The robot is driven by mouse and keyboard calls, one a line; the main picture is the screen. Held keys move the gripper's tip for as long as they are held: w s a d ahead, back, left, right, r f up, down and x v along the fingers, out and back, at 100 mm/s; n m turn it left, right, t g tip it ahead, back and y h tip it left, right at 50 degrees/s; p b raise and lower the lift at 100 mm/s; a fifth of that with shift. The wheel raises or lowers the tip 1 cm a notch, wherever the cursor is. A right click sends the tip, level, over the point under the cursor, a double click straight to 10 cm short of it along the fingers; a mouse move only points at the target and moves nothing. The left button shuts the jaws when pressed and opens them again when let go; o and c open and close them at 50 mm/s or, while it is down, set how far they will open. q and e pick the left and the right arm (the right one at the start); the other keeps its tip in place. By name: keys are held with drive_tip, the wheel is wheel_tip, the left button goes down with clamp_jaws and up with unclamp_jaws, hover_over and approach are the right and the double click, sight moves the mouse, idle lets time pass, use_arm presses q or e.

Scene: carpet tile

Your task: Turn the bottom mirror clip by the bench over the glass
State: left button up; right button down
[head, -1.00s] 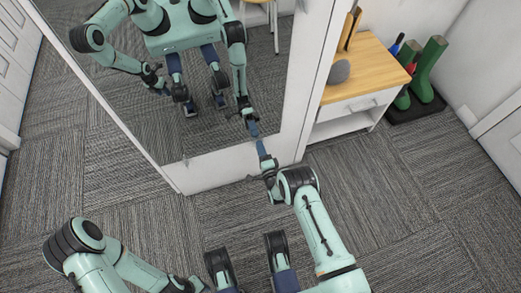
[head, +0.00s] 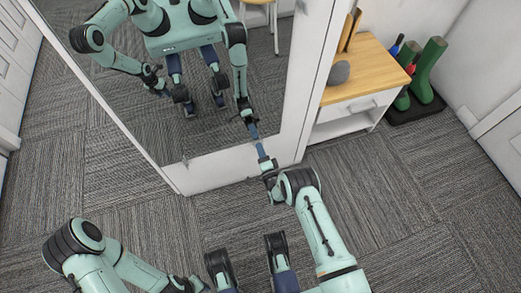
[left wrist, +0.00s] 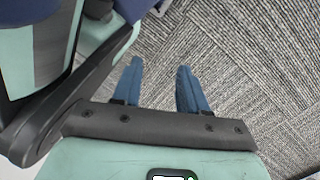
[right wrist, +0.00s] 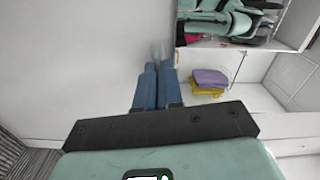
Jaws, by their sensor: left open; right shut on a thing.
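The tall mirror (head: 215,135) stands in a white frame and reflects me. My right gripper (head: 260,147) is at the mirror's bottom edge, toward the bench end. In the right wrist view its blue fingers (right wrist: 158,66) are close together, shut on a small see-through clip (right wrist: 161,49) at the tips. The fingers mostly hide the clip in the head view, so I cannot tell how far it lies over the glass. My left gripper (left wrist: 158,85) is open and empty above the carpet.
The bench (head: 368,68), with a wooden top and white drawer, stands right of the mirror, a grey rounded object (head: 339,72) on it. Green boots (head: 430,66) stand on a dark mat beyond. Purple and yellow folded items (right wrist: 207,82) show in the right wrist view. Carpet in front is clear.

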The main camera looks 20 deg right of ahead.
use_arm(q)
drive_tip(key=shift+w+d+r+t+p, duration=0.1)
drive_tip(key=shift+w+r+t+p, duration=0.2)
drive_tip(key=shift+w, duration=0.4)
drive_tip(key=shift+w+d+r+t+p, duration=0.1)
drive_tip(key=shift+w+r+t+p, duration=0.2)
drive_tip(key=shift+w, duration=0.4)
use_arm(e)
drive_tip(key=shift+n, duration=7.9)
use_arm(q)
drive_tip(key=shift+r, duration=0.1)
use_arm(e)
drive_tip(key=c, duration=1.3)
unclamp_jaws()
drive_tip(key=shift+s, duration=0.1)
use_arm(q)
drive_tip(key=w+d+r+t+p, duration=0.1)
drive_tip(key=w+r+t+p, duration=0.2)
drive_tip(key=w+r, duration=0.4)
drive_tip(key=shift+w+r+m+p, duration=0.15)
drive_tip(key=shift+w+m+p, duration=0.25)
drive_tip(key=shift+w+p, duration=0.6)
use_arm(e)
drive_tip(key=s, duration=1.3)
drive_tip(key=shift+s+d, duration=0.15)
drive_tip(key=shift+d, duration=0.1)
use_arm(q)
drive_tip(key=shift+d, duration=0.1)
